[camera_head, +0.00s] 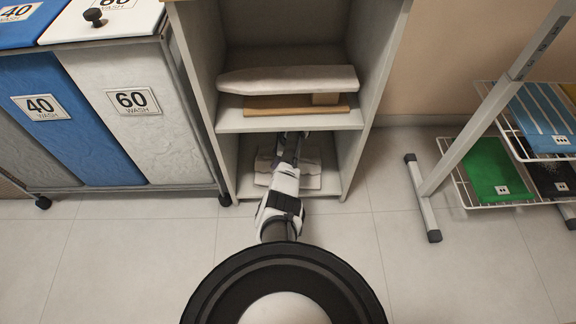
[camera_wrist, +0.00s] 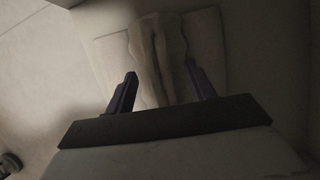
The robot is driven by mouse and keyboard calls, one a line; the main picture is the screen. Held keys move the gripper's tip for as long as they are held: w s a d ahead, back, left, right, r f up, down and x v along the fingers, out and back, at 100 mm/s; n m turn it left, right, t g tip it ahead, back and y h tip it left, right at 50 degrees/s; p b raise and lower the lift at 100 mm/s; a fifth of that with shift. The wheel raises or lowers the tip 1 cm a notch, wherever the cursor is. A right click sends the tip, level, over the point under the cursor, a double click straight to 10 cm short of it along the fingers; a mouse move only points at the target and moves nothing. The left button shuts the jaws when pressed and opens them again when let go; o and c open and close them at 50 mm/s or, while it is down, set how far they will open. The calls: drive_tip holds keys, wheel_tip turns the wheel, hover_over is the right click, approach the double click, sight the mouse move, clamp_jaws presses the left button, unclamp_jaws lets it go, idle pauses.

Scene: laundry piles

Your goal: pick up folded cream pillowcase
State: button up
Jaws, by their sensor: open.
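A folded cream cloth, the pillowcase (camera_wrist: 160,45), lies flat in the bottom compartment of the shelf unit. In the head view the pillowcase (camera_head: 311,181) is partly hidden by my arm. Its middle shows raised folds running lengthwise. My gripper (camera_wrist: 160,82) is open, its two dark fingers spread on either side of the raised folds. I cannot tell whether the fingers touch the cloth. In the head view my gripper (camera_head: 292,138) reaches into the bottom compartment and is mostly hidden by the arm and shelf.
The shelf unit (camera_head: 358,150) has side walls and a shelf board above my arm. That board holds a brown folded item (camera_head: 290,105) beneath a pale flat one (camera_head: 288,79). Laundry bins (camera_head: 130,135) stand at left, a wire rack (camera_head: 480,200) at right. The floor in front is clear.

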drive_tip(key=shift+w+a+f+b, duration=0.1)
drive_tip(key=shift+a+f+b, duration=0.4)
drive_tip(key=shift+a+f, duration=0.2)
drive_tip(key=shift+r, duration=0.15)
drive_tip(key=c, duration=1.1)
drive_tip(key=shift+r, duration=0.1)
drive_tip(key=shift+c, duration=0.2)
